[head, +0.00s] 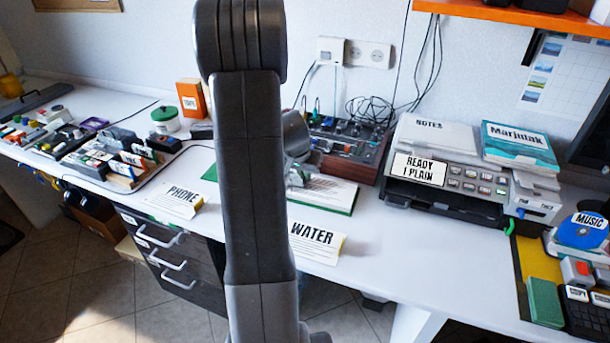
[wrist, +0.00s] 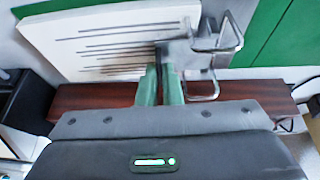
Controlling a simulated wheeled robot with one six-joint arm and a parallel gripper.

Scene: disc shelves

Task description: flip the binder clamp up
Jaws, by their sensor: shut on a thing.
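The binder clamp (wrist: 203,50) is a silver metal mechanism with wire loops, in the upper middle of the wrist view. It lies beside a white page with dark lines (wrist: 100,45), with the green binder cover (wrist: 272,40) to its right. My gripper (wrist: 161,72) has green fingers close together, shut on the clamp's near-left metal part; the exact contact is hard to see. In the head view the open binder (head: 328,195) lies on the white desk, partly behind my arm. A small metal part of the clamp (head: 298,178) shows there, while my fingers are hidden.
A wood-sided mixer box (head: 345,145) stands behind the binder. A WATER sign (head: 316,240) and a PHONE sign (head: 178,198) stand near the desk's front. A printer (head: 450,185) is to the right and a tray of small items (head: 125,165) to the left.

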